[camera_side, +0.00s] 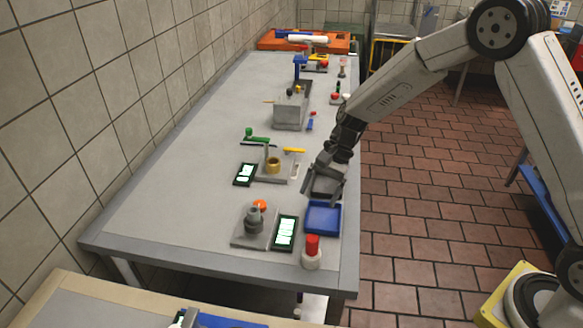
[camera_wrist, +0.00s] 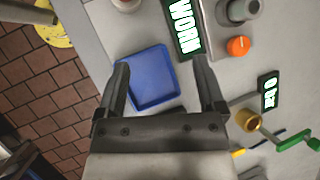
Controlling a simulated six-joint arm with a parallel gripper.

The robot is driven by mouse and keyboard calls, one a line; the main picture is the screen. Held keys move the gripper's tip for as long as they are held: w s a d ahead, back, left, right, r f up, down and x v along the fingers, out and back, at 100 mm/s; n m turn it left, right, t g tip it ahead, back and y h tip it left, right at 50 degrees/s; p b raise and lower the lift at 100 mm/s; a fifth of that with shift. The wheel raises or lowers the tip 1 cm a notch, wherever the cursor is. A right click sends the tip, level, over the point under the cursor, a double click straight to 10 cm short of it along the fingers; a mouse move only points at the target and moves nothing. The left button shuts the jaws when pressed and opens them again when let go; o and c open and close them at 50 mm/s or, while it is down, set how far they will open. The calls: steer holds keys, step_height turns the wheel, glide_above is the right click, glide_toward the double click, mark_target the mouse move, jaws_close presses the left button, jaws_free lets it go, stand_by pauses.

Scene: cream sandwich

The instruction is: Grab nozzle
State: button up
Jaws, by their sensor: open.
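No part is labelled as the nozzle. A grey stepped cylinder (camera_side: 254,217) stands upright on a grey plate near the table's front edge; it also shows at the top of the wrist view (camera_wrist: 238,10). A small brass cylinder (camera_side: 273,165) sits on a fixture farther back, and in the wrist view (camera_wrist: 248,120) it lies right of my fingers. I cannot tell which is the nozzle. My gripper (camera_side: 321,190) is open and empty above the table's right edge. In the wrist view its spread fingers (camera_wrist: 161,72) frame a shallow blue tray (camera_wrist: 152,99), which looks empty.
A display reading WORN (camera_wrist: 186,27) stands beside the grey cylinder, with an orange knob (camera_wrist: 238,46). A green-handled lever (camera_side: 256,137) is behind the brass cylinder. The table's left side is clear.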

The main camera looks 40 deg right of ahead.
mark_target(258, 207)
steer(key=shift+w+a+f+m+y, duration=0.55)
steer(key=shift+w+a+m+y, duration=0.55)
steer(key=shift+w, duration=0.55)
steer(key=shift+w+a+f+m+y, duration=0.5)
steer(key=shift+w+a+m+y, duration=0.4)
steer(key=shift+w+y, duration=0.6)
steer(key=shift+w+a+f+m+y, duration=0.55)
steer(key=shift+w+a+m+y, duration=0.45)
steer(key=shift+w, duration=0.85)
steer(key=shift+a, duration=0.1)
steer(key=shift+x, duration=1.3)
steer(key=shift+s, duration=0.1)
steer(key=shift+f+x, duration=0.15)
steer(key=shift+x, duration=1.15)
steer(key=shift+f+x, duration=0.15)
steer(key=shift+x, duration=1.1)
steer(key=shift+s, duration=0.2)
jaws_close()
